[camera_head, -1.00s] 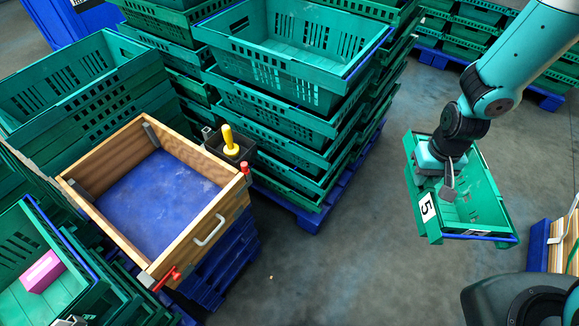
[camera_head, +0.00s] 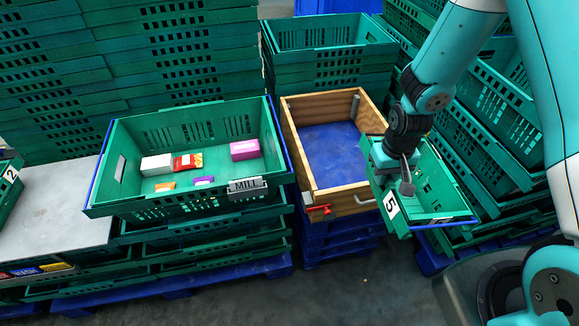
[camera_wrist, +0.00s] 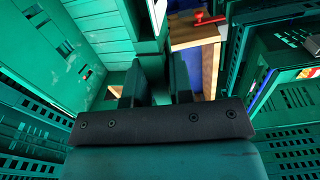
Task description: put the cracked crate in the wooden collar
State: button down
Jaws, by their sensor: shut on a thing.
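My gripper (camera_head: 384,160) is shut on the near-left wall of a green crate (camera_head: 432,203) with a white label "5". It holds the crate tilted, up off the floor. Any crack in the crate is too small to make out. The wooden collar (camera_head: 345,202) stands just left of the crate, open-topped, with a bare blue floor inside. The crate overlaps the collar's right side in the head view and hides part of it. In the wrist view, my fingers (camera_wrist: 155,88) grip the crate wall, and a corner of the collar (camera_wrist: 197,30) shows beyond.
Left of the collar, a green crate (camera_head: 105,190) marked "MILL" holds several packets on a stack. A grey table (camera_head: 45,215) is at far left. Green crate stacks stand behind (camera_head: 330,75) and right (camera_head: 490,130). A red clamp (camera_head: 318,209) juts from the collar's front corner.

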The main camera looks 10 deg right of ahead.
aim_at(335, 160)
jog(key=u, duration=0.2)
jog(key=i, duration=1)
